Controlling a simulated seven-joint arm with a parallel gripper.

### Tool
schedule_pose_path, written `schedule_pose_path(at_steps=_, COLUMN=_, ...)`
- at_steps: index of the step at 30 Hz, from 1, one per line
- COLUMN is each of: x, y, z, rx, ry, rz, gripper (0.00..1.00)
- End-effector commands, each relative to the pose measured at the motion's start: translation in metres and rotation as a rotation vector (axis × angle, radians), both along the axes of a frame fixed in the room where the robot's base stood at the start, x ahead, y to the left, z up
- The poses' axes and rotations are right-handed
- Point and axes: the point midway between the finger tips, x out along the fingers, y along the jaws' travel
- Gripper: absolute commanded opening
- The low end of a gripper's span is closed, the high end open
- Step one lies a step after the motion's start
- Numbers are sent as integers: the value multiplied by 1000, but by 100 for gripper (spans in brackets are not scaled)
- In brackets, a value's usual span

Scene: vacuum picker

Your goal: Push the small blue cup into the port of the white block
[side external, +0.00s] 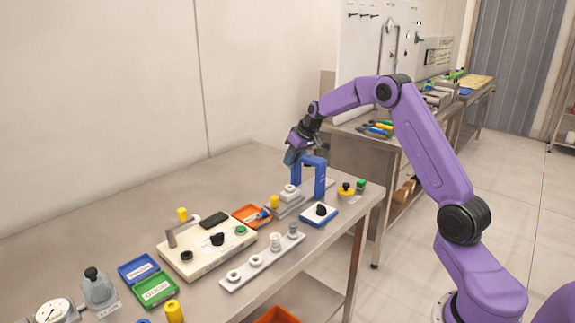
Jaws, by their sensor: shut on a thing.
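My gripper (293,150) is beside the top left of the blue arch-shaped stand (320,178), above the table. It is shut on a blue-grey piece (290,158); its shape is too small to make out. A small blue item (263,214), possibly the small blue cup, lies at the orange tray (244,211). A small white block (289,191) sits on a grey base just below my gripper and left of the stand. I cannot tell whether it is the block with the port, and no port can be made out.
A cream control box (205,250) and a white strip with several round parts (262,263) stand in front left. A blue-edged white pad with a black knob (319,213) and a yellow button (346,189) are near the table's right edge. The table's back left is clear.

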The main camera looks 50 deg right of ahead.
Motion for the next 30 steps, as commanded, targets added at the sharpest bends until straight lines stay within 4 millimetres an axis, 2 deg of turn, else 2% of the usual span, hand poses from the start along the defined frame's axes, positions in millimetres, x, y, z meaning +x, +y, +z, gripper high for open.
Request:
schedule_pose_path(at_steps=5, x=0, y=-2, z=-6, rx=0, ry=2, rz=4, gripper=0)
schedule_pose_path(at_steps=21, x=0, y=-2, z=-49, rx=0, ry=2, rz=4, gripper=0)
schedule_pose_path(at_steps=30, x=0, y=-2, z=-58, rx=-1, ry=0, rz=3, gripper=0)
